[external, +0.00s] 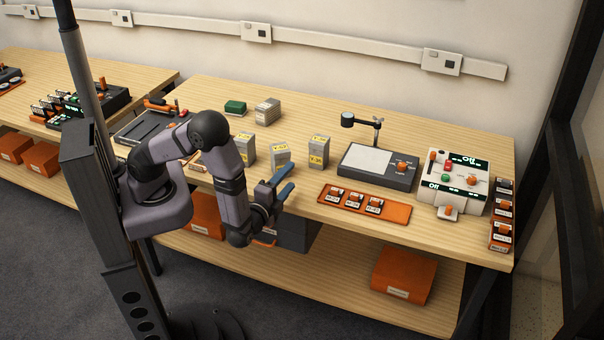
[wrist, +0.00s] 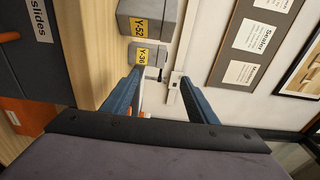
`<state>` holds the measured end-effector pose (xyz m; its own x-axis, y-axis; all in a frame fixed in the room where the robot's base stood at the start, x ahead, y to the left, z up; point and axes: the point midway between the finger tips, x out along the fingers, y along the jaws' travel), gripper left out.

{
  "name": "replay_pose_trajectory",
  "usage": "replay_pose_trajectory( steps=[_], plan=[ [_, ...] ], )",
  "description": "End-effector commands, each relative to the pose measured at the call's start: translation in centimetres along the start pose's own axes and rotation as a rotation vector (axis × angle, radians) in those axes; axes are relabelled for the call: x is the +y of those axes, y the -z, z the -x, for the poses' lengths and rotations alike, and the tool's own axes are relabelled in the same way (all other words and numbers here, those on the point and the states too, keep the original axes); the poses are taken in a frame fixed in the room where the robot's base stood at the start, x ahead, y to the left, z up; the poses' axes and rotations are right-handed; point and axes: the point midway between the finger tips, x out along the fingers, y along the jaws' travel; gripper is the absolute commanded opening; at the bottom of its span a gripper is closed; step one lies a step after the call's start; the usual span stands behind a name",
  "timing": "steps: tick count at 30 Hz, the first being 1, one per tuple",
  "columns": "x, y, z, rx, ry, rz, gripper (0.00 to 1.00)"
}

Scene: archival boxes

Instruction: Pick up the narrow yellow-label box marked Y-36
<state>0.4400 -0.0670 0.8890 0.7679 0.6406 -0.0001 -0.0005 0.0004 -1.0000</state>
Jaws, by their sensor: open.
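The narrow grey box marked Y-36 (wrist: 150,50) shows in the wrist view just beyond the tip of my left-hand finger, with its yellow label facing me. In the external view a narrow grey box with a yellow label (external: 319,147), which reads like Y-36, stands upright on the table, left of the document stand. My gripper (external: 285,180) is open and empty near the table's front edge, in front of the boxes and apart from them. Its two blue fingers also show in the wrist view (wrist: 161,76), pointing toward the back wall.
A wider grey box marked Y-52 (wrist: 140,22) stands beside Y-36; another yellow-label box (external: 246,146) is farther left. An orange tray (external: 340,205) lies at the front right. A document stand (external: 376,165) is to the right.

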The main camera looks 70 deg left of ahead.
Motion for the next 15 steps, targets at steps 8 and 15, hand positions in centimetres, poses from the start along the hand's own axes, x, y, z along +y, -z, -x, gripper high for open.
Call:
replay_pose_trajectory(
  steps=[8, 15],
  plan=[
    [-6.8, 0.0, 0.0, 0.000, 0.000, 0.009, 0.53],
    [-11.4, -0.1, 0.0, 0.000, 0.000, 0.008, 0.53]
  ],
)
